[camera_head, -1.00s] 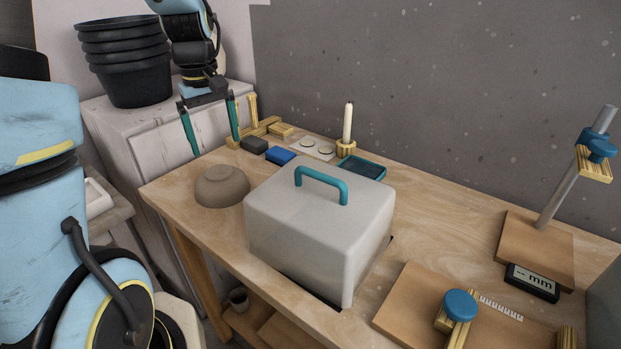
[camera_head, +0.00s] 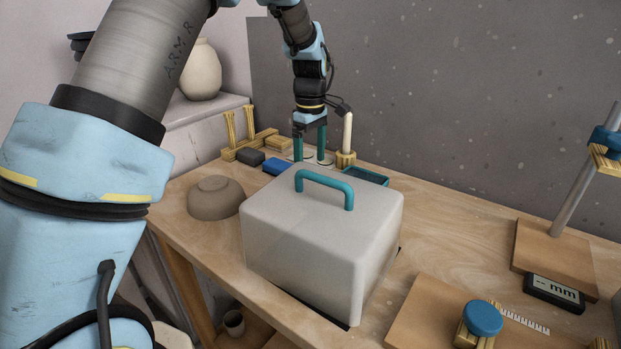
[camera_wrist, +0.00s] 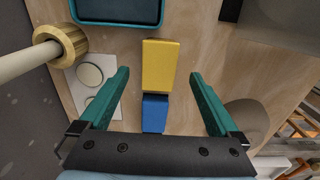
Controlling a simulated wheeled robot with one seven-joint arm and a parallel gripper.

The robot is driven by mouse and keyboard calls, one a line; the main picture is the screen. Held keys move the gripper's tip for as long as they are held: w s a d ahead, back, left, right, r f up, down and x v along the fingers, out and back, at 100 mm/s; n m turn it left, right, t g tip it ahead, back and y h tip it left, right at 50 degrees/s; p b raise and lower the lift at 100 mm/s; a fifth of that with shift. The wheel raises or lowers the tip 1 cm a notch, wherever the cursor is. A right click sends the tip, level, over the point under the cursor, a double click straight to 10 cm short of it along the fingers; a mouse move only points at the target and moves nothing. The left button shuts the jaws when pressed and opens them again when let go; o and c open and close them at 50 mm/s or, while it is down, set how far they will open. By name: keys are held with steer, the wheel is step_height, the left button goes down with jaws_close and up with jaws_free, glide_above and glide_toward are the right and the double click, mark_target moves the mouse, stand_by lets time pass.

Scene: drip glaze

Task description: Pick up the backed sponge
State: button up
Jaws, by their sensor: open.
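In the wrist view a yellow block (camera_wrist: 160,65) and a blue block (camera_wrist: 154,113) lie end to end on the bench, between my fingers in the picture. I cannot tell whether they are one backed sponge or two pieces. In the head view the blue block (camera_head: 276,166) shows behind the grey cover, with no yellow part visible there. My gripper (camera_head: 309,160) points down behind the cover, a little right of the blue block; its teal fingers are apart and empty in the wrist view (camera_wrist: 159,75).
The grey cover (camera_head: 315,225) with a teal handle stands in front. A candle in a wooden holder (camera_head: 346,159) and a teal tray (camera_head: 366,177) are close on the right. A dark block (camera_head: 250,157), a wooden rack (camera_head: 240,140) and a bowl (camera_head: 216,198) are left.

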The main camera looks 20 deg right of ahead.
step_height(320, 180, down, 5)
steer(key=shift+s+d+p, duration=0.1)
steer(key=shift+d+p, duration=0.05)
steer(key=shift+p, duration=0.7)
steer(key=shift+c, duration=0.3)
steer(key=c, duration=1.4)
steer(key=shift+r, duration=0.1)
